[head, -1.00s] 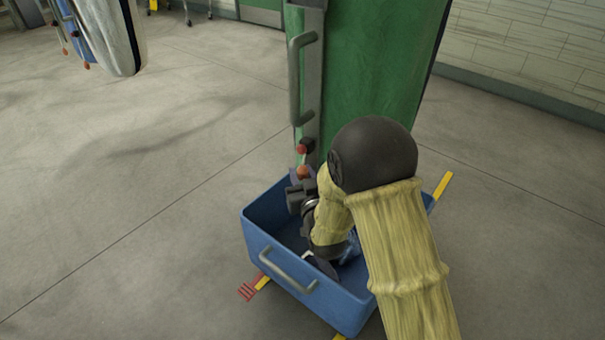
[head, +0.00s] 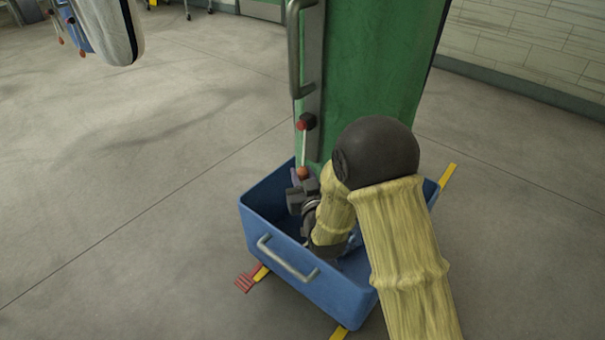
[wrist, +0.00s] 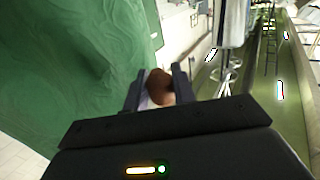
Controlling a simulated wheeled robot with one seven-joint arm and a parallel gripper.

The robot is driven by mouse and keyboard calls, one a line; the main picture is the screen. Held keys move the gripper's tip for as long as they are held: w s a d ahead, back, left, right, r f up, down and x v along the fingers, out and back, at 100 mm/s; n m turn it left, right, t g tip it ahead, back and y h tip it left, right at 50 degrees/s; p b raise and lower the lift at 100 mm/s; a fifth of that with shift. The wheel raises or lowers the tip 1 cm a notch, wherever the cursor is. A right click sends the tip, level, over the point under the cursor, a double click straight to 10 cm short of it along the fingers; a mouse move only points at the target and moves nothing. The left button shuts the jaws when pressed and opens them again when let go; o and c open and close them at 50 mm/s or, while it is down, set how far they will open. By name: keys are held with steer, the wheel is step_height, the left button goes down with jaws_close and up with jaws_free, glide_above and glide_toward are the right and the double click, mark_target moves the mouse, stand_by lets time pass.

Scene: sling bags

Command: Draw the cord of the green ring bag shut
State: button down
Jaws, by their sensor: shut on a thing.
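The green bag (head: 375,70) hangs in the middle of the head view, its lower end over a blue bin; it fills the left of the wrist view (wrist: 70,70). On its left strip sits a dark and red toggle (head: 306,122). A pale, straight cord (head: 304,148) runs down from it to an orange-brown ball (head: 303,172). My gripper (head: 299,187) is at the ball, low over the bin. In the wrist view the ball (wrist: 160,86) sits between my two fingers, which are shut on it. My arm hides part of the bag's lower end.
The blue bin (head: 300,285) stands on the floor under the bag, with my wrist partly inside its walls. A grey handle (head: 294,50) runs down the bag's left side. A white bag (head: 112,30) hangs at upper left. The floor (head: 130,200) at left is clear.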

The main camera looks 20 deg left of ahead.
steer(key=shift+f+b, duration=0.85)
steer(key=shift+f, duration=1)
steer(key=shift+s, duration=0.1)
steer(key=c, duration=1.2)
jaws_free()
steer(key=shift+f, duration=0.1)
steer(key=shift+o, duration=0.2)
steer(key=shift+r, duration=0.2)
steer(key=shift+d, duration=0.1)
